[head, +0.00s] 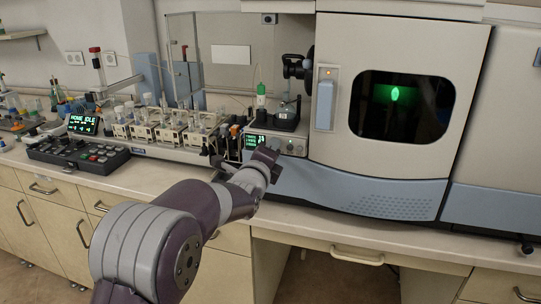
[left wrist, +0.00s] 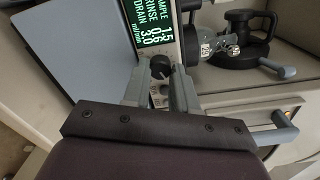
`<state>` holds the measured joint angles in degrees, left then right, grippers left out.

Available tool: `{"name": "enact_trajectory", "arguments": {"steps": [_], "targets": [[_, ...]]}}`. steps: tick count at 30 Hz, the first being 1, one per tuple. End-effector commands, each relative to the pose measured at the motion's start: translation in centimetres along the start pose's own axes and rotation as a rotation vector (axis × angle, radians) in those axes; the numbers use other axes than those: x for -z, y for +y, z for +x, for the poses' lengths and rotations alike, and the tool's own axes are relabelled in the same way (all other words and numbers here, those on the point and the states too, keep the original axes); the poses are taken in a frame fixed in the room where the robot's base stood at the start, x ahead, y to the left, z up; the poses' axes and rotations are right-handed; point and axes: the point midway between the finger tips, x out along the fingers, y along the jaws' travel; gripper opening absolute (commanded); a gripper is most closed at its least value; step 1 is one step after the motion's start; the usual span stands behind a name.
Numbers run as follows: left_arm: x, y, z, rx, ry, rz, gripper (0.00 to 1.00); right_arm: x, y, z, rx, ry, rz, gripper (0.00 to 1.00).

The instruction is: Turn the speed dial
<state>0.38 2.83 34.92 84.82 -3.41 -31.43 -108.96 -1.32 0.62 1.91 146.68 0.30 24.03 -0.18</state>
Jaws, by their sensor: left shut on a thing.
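The speed dial (left wrist: 160,67) is a dark round knob on the pale front panel of the pump unit (head: 292,146), beside a green-lit display (left wrist: 152,22) with SAMPLE, RINSE and DRAIN lines. My left gripper (left wrist: 161,72) has one finger on each side of the dial and is shut on it. In the head view my left gripper (head: 268,158) is in front of the pump unit and hides part of its panel. The dial cannot be made out clearly there. Smaller knobs sit below the dial in the wrist view. My right gripper is not in view.
The large spectrometer (head: 400,150) with a dark window and green glow stands right of the pump unit. Sampler racks (head: 165,130) and a black keypad (head: 78,153) stand left. A black clamp with glassware (left wrist: 235,45) is close to the gripper's right in the wrist view.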

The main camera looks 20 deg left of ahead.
Motion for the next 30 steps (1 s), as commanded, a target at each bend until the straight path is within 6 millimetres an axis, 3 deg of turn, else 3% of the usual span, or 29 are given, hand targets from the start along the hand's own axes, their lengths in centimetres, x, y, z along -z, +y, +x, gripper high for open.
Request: {"name": "enact_trajectory", "arguments": {"steps": [12,13,15,25,30], "targets": [[0.0,0.1,0.0,-0.002,0.001,0.005,0.00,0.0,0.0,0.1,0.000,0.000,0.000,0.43],[0.0,0.1,0.0,-0.002,0.001,0.005,0.33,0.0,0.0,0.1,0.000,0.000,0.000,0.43],[0.0,0.1,0.0,-0.001,0.001,0.005,0.52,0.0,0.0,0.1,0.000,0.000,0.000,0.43],[0.0,0.0,-0.3,0.000,0.000,0.005,0.52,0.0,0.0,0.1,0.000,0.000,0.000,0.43],[0.0,0.1,-3.2,0.002,-0.001,0.005,0.52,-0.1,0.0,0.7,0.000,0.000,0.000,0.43]]}}
